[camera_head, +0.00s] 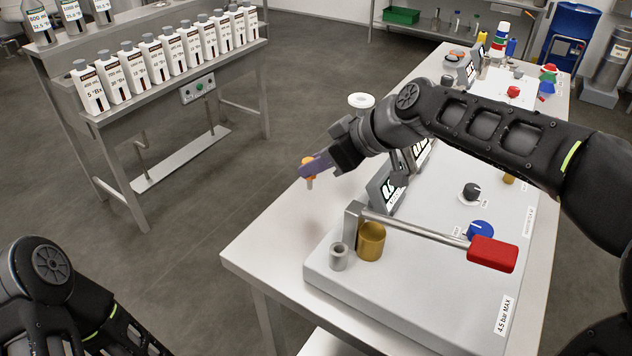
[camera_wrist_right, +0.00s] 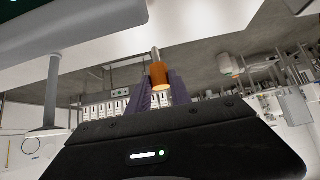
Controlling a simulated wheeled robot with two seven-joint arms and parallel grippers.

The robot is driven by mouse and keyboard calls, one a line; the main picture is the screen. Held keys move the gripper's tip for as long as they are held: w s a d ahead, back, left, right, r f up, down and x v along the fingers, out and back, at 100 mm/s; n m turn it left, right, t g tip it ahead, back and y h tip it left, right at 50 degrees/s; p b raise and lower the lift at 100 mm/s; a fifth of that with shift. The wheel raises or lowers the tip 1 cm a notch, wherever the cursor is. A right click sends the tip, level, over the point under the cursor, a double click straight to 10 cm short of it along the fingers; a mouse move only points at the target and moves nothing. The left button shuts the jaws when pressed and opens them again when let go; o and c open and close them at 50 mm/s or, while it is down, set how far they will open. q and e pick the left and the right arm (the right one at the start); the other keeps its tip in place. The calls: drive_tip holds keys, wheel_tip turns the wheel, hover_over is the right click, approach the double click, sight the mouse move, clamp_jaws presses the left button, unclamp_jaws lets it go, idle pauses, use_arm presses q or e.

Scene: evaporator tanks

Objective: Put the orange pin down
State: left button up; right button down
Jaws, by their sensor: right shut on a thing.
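The orange pin (camera_head: 307,163) has an orange head and a thin grey shank that points down in the head view. My right gripper (camera_head: 313,168) is shut on it and holds it above the left edge of the white table. In the right wrist view the pin (camera_wrist_right: 159,76) sits between the purple fingers (camera_wrist_right: 161,90), with its grey shank pointing away from the gripper. Part of its head is hidden by the fingers in the head view. My left arm shows at the bottom left of the head view, but its gripper is not visible.
The white table (camera_head: 262,241) has bare room at its near left corner. On it, a grey panel (camera_head: 400,297) bears a brass cup (camera_head: 371,241), a small grey tube (camera_head: 339,256) and a red-handled lever (camera_head: 492,254). A bench with several white bottles (camera_head: 151,60) stands at left.

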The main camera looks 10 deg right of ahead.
drive_tip(key=shift+f, duration=0.2)
drive_tip(key=shift+f, duration=1.8)
drive_tip(key=shift+f, duration=0.15)
drive_tip(key=c, duration=1.2)
unclamp_jaws()
drive_tip(key=shift+o, duration=0.2)
drive_tip(key=shift+r, duration=0.2)
drive_tip(key=v, duration=1.2)
drive_tip(key=shift+b, duration=0.4)
drive_tip(key=shift+a, duration=0.1)
